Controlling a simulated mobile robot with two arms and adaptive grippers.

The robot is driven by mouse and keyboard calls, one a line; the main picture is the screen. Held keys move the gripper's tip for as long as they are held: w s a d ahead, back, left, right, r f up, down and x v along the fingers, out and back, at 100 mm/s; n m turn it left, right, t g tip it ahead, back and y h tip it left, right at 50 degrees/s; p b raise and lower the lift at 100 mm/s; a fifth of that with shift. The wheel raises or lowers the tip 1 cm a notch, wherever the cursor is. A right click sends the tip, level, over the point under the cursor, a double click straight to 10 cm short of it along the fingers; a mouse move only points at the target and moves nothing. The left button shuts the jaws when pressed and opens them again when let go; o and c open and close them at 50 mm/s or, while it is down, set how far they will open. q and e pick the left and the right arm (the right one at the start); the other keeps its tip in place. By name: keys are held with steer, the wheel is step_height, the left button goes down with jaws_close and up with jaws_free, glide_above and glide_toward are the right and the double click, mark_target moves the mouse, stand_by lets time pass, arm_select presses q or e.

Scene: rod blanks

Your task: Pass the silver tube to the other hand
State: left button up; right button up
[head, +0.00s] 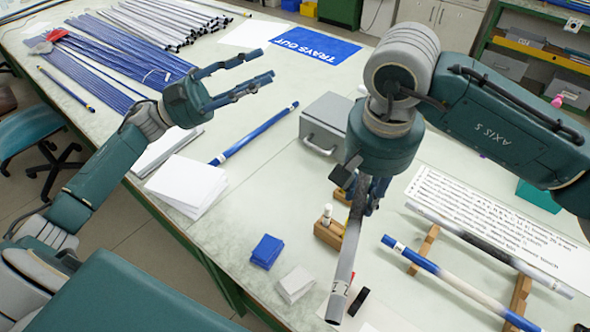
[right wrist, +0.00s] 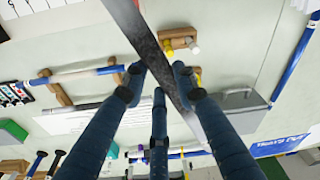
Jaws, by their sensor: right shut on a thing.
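The silver tube (head: 346,268) is grey and darker toward its upper part, with a pale marked band near its lower end. In the head view it hangs steeply tilted below my right gripper (head: 362,198), which is shut on it. In the right wrist view the tube (right wrist: 143,38) runs diagonally between the fingers of my right gripper (right wrist: 160,78). My left gripper (head: 265,66) is open and empty, up and to the left of the tube, with its fingers spread and pointing right. The tube's gripped stretch is partly hidden by the fingers.
Wooden rests (head: 424,250) at right hold a blue-and-white tube (head: 450,279) and a grey one. A grey metal box (head: 326,125), a loose blue tube (head: 255,134), white stacks (head: 188,184) and blue blocks (head: 266,251) lie on the table. Many tubes lie at the back left.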

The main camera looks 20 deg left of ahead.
arm_select(q)
steer(key=s+d+m+g+y, duration=0.1)
steer(key=s+d+m+g, duration=0.75)
steer(key=d, duration=0.45)
steer(key=g+y, duration=0.2)
steer(key=y, duration=0.5)
glide_toward(350, 217)
step_height(350, 217, up, 2)
steer(key=a, duration=0.2)
steer(key=shift+m+y, duration=0.3)
steer(key=shift+m, duration=0.05)
steer(key=x, duration=1.2)
steer(key=shift+d, duration=0.15)
